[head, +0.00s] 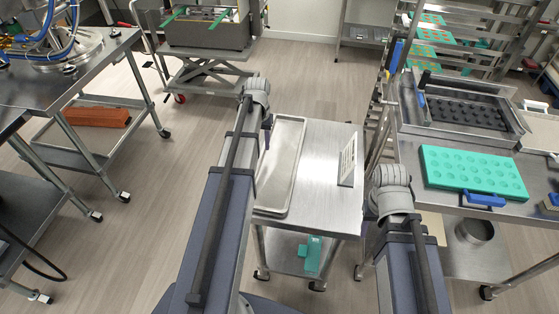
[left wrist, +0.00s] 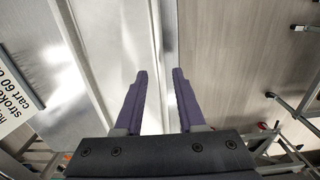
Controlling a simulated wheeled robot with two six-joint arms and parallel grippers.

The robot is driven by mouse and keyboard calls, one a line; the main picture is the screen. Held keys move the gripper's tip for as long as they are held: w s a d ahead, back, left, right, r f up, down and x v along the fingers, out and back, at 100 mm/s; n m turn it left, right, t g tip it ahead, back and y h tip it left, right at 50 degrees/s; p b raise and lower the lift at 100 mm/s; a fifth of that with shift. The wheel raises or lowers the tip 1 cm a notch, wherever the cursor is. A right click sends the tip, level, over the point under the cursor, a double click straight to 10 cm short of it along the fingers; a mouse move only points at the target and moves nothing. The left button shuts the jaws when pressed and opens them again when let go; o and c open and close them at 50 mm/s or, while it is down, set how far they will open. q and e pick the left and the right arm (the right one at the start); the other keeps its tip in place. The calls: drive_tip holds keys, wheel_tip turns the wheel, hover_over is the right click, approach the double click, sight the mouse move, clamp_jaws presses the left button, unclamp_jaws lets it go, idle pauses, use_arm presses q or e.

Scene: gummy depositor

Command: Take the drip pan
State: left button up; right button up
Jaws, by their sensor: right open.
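The drip pan is a long, shallow grey metal tray (head: 284,165) lying on the left part of a steel cart top. In the left wrist view the pan (left wrist: 110,60) runs lengthwise up the picture. My left gripper (left wrist: 159,75) is open, its two dark fingers apart and in line with the pan's outer long edge. I cannot tell whether they touch it. In the head view my left wrist (head: 258,90) is by the pan's far left corner and hides its fingers. My right wrist (head: 388,180) is right of the cart, its fingers mostly hidden.
The steel cart (head: 325,190) carries a small sign (head: 347,160) right of the pan and a green item (head: 312,255) on its lower shelf. A machine table with a green mould tray (head: 472,172) stands at the right. Open floor (head: 190,160) lies to the left.

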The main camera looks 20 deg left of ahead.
sight(263, 155)
use_arm(q)
wheel_tip(263, 155, down, 5)
drive_tip(key=b, duration=0.4)
drive_tip(key=shift+d, duration=0.15)
drive_tip(key=shift+r, duration=0.1)
clamp_jaws()
idle(1.0)
